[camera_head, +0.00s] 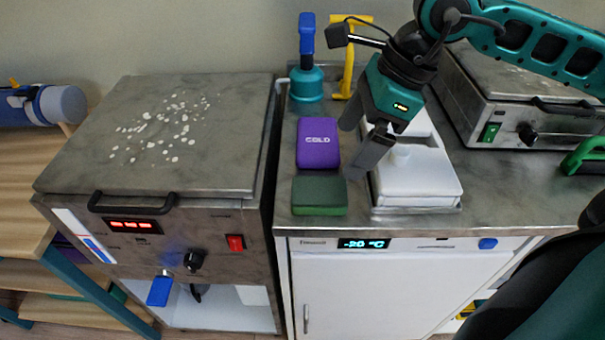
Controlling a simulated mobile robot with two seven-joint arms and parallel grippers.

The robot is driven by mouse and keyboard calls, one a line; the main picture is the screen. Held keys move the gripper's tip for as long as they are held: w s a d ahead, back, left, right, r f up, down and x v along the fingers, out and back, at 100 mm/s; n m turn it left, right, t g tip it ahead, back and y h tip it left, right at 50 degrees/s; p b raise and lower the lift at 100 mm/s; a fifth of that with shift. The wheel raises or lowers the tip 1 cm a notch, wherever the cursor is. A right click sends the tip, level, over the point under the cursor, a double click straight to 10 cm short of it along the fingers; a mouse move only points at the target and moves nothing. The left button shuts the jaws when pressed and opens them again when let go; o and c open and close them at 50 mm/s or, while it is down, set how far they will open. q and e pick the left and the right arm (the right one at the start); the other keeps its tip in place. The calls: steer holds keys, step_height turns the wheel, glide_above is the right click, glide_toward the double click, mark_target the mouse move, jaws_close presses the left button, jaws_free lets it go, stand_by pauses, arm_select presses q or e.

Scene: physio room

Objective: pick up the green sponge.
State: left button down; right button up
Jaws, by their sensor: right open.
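The green sponge (319,195) is a dark green block lying on the metal counter near its front edge. It sits just in front of a purple block marked COLD (318,143). My right gripper (352,150) comes in from the upper right with its fingers pointing down and to the left. It is open and empty, above and behind the sponge to the right, apart from it. One finger is near the purple block and the other is in front of a white box. My left gripper is not in view.
The white box (418,180) stands close to the right of the sponge. A teal bottle (306,84) and a yellow object (350,62) stand behind. A metal heating unit (165,140) is on the left. Another metal device (530,110) is at the right.

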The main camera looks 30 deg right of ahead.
glide_above(320, 190)
steer(key=s+d, duration=0.1)
steer(key=s, duration=0.1)
steer(key=f, duration=0.6)
steer(key=shift+w+d+f, duration=0.15)
steer(key=shift+w+f, duration=0.1)
steer(key=shift+f, duration=0.1)
steer(key=x, duration=0.4)
steer(key=shift+w+d+f, duration=0.15)
steer(key=shift+w+f, duration=0.15)
steer(key=shift+f, duration=0.1)
steer(key=shift+w+f, duration=0.1)
steer(key=shift+f, duration=0.25)
arm_select(q)
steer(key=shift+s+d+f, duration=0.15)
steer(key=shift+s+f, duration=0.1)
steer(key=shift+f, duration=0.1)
steer(key=shift+b, duration=0.3)
arm_select(e)
steer(key=c, duration=1)
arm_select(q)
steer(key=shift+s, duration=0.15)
arm_select(e)
steer(key=shift+c, duration=0.3)
